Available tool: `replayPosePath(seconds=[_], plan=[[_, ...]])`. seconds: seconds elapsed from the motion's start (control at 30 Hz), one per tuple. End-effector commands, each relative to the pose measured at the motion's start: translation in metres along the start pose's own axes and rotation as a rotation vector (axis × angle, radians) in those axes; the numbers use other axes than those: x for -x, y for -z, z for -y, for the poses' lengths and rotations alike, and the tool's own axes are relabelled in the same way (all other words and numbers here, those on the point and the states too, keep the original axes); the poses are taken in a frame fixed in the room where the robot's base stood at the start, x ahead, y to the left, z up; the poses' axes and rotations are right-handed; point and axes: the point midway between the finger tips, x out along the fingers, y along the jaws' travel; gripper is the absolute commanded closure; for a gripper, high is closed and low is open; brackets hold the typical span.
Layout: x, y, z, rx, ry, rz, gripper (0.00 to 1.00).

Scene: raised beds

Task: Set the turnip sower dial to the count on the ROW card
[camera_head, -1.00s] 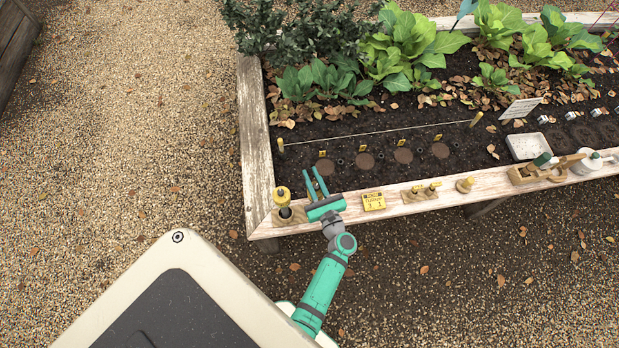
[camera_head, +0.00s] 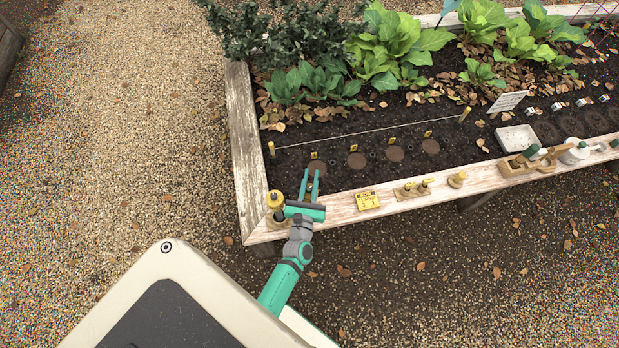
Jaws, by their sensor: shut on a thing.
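The yellow ROW card (camera_head: 367,200) lies on the bed's front rim; its print is too small to read surely. A yellow-topped device with a dark body (camera_head: 276,200), likely the turnip sower, stands on the rim's left corner. Its dial marks are too small to make out. My gripper (camera_head: 310,180) is just right of this device, its teal fingers pointing over the soil. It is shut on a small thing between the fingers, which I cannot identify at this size.
Several round brown soil patches (camera_head: 394,153) with yellow tags lie behind the rim, below a string line. Yellow pegs on a wooden block (camera_head: 412,190), a yellow knob (camera_head: 457,179), a wooden tool (camera_head: 521,163) and a white tray (camera_head: 517,138) sit to the right.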

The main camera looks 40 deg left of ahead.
Motion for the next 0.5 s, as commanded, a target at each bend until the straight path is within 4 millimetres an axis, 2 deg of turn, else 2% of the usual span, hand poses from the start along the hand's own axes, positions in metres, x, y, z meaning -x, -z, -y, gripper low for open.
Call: replayPosePath(seconds=[0.5], plan=[[0.0009,0.0005,0.0066,-0.003,0.172,-0.001,1.00]])
